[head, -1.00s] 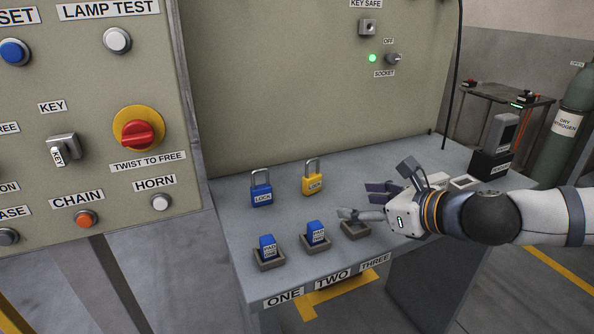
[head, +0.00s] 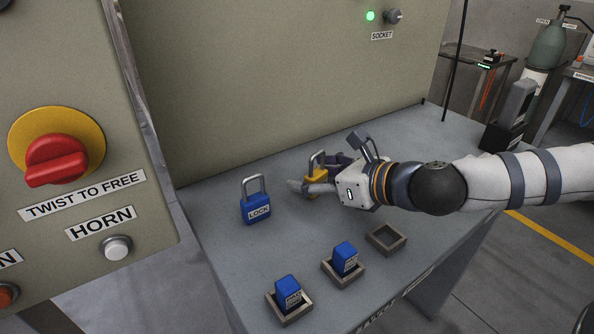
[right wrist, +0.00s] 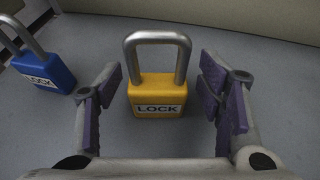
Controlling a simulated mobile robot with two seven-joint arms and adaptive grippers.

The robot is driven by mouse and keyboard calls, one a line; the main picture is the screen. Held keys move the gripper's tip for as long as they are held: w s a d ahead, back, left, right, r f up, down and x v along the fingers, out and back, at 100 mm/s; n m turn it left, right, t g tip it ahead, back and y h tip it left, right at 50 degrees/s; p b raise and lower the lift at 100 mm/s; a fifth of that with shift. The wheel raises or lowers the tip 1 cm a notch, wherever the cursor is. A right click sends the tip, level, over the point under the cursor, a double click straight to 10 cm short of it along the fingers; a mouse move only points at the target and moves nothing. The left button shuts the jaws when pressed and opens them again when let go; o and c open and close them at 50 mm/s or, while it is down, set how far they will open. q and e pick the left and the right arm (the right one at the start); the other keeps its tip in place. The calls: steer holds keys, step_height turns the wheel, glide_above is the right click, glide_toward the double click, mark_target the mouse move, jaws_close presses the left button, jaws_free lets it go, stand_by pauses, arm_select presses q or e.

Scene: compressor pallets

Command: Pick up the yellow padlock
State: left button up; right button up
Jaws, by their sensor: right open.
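The yellow padlock (right wrist: 157,96) stands upright on the grey bench, its steel shackle up and its LOCK label facing the right wrist camera. In the head view the yellow padlock (head: 317,178) is partly hidden by my right gripper (head: 318,174). My right gripper (right wrist: 160,100) is open, with a purple-padded finger on each side of the padlock and a visible gap on both sides. My left gripper is not in view.
A blue padlock (head: 256,205) stands to the left; it also shows in the right wrist view (right wrist: 42,68). Blue blocks sit in two small trays (head: 304,307), (head: 357,276); a third tray (head: 386,240) is empty. A control panel (head: 150,180) rises at left.

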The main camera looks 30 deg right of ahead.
steer(key=shift+w, duration=0.25)
steer(key=shift+s+r, duration=0.25)
steer(key=shift+s, duration=0.2)
steer(key=shift+c, duration=0.3)
steer(key=shift+s+r, duration=0.15)
steer(key=shift+s, duration=0.15)
steer(key=c, duration=0.5)
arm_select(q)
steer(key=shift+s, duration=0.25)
arm_select(e)
steer(key=shift+w, duration=0.15)
steer(key=c, duration=0.9)
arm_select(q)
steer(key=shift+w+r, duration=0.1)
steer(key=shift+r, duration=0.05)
